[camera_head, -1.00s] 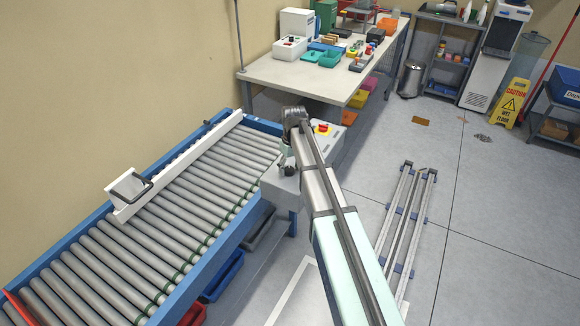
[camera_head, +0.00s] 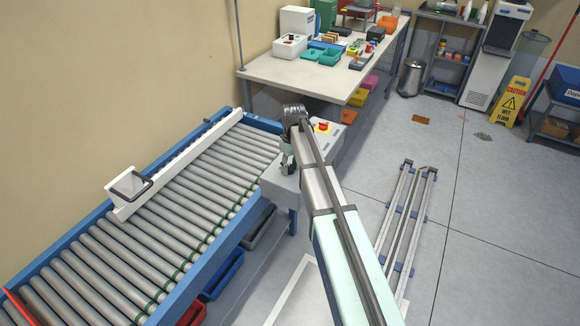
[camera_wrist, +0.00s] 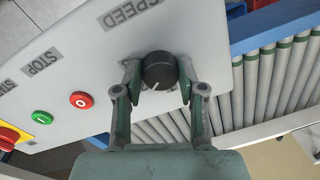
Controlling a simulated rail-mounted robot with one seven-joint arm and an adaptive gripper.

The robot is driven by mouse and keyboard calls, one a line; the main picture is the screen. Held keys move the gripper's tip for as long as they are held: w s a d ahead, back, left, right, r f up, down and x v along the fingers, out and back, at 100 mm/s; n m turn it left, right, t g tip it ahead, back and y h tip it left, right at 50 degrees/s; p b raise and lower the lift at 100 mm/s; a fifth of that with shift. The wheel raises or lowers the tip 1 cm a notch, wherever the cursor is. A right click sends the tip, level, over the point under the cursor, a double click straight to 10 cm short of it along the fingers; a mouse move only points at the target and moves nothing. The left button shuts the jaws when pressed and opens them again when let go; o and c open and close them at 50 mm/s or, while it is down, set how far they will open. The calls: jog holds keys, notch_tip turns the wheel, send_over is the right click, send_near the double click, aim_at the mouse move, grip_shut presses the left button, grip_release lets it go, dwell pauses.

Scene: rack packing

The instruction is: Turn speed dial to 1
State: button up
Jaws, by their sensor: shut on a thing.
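The speed dial (camera_wrist: 160,70) is a round black knob with a white pointer line. It sits on the light grey control panel (camera_wrist: 200,30), just below the SPEED label in the wrist view. My gripper (camera_wrist: 158,78) has one green finger on each side of the dial and is shut on it. The pointer line points down and slightly left in the wrist picture. Scale numbers around the dial are not visible. In the head view my arm hides the dial, and the control box (camera_head: 281,183) shows beside the conveyor.
A green button (camera_wrist: 42,117), a red button (camera_wrist: 81,100) and a red emergency stop (camera_wrist: 8,138) on yellow lie left of the dial. The roller conveyor (camera_head: 150,240) borders the panel, with a white guide rail along it. A workbench (camera_head: 310,78) stands behind.

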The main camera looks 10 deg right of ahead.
aim_at(290, 166)
jog(key=n+b, duration=0.1)
jog(key=n, duration=0.4)
jog(key=shift+w+n, duration=0.1)
jog(key=shift+n, duration=0.2)
jog(key=n+b, duration=0.1)
jog(key=n, duration=0.4)
jog(key=shift+h, duration=0.3)
jog(key=o, duration=1.1)
jog(key=shift+o, duration=0.2)
notch_tip(290, 166, up, 12)
jog(key=shift+w, duration=0.4)
